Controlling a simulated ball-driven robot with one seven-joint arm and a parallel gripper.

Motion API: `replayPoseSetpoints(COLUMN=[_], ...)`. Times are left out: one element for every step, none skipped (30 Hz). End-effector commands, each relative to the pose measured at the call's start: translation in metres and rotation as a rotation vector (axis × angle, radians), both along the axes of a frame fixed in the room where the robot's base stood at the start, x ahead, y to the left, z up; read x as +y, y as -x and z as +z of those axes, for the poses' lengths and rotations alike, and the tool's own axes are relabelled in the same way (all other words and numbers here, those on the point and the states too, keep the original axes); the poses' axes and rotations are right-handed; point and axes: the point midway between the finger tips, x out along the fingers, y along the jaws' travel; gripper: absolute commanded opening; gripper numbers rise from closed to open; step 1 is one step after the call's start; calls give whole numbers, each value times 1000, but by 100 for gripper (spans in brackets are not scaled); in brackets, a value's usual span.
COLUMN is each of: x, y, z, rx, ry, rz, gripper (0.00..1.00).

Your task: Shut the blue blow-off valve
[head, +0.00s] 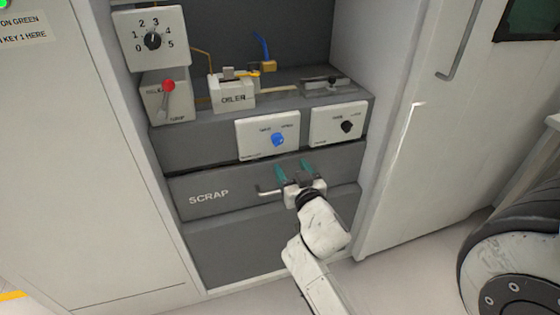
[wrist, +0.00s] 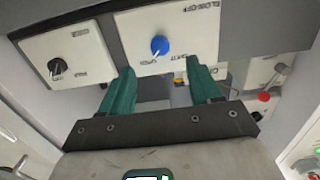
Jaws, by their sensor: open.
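A blue knob (head: 277,140) sits on a white panel (head: 250,144) on the front of the dark bench. In the wrist view, this panel carries the words BLOW-OFF, SHUT and OPEN, and the blue knob (wrist: 159,45) lies ahead, between the lines of my fingers.
A similar panel with a black knob (head: 347,126) is on the right. A drawer handle (head: 266,192) on the SCRAP front is close to my gripper.

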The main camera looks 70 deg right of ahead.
Motion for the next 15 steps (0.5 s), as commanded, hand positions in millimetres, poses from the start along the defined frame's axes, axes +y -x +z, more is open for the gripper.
replayPoseSetpoints(x=[-3, -4, -5, -6, -7, -9, -11, -14, -18, -22, -25, -31, -35, -40, -45], y=[1, 1, 0, 0, -2, -4, -6, -8, -11, -14, -17, -22, -26, -29, -34], z=[-3, -1, 1, 2, 3, 4, 4, 5, 5, 6, 6, 6, 6, 5, 6], rx=[-17, -25, -31, -34, -36, -37, -38, -39, -38, -38, -38, -37, -38, -37, -37], ry=[20, 28, 35, 40, 43, 43, 44, 44, 43, 43, 43, 43, 44, 43, 43], rz=[0, 2, 4, 5, 7, 8, 8, 8, 8, 8, 8, 7, 7, 7, 7], gripper=[63, 63, 63, 63, 63, 63, 63, 63, 63, 63, 63, 63, 63, 63, 63])
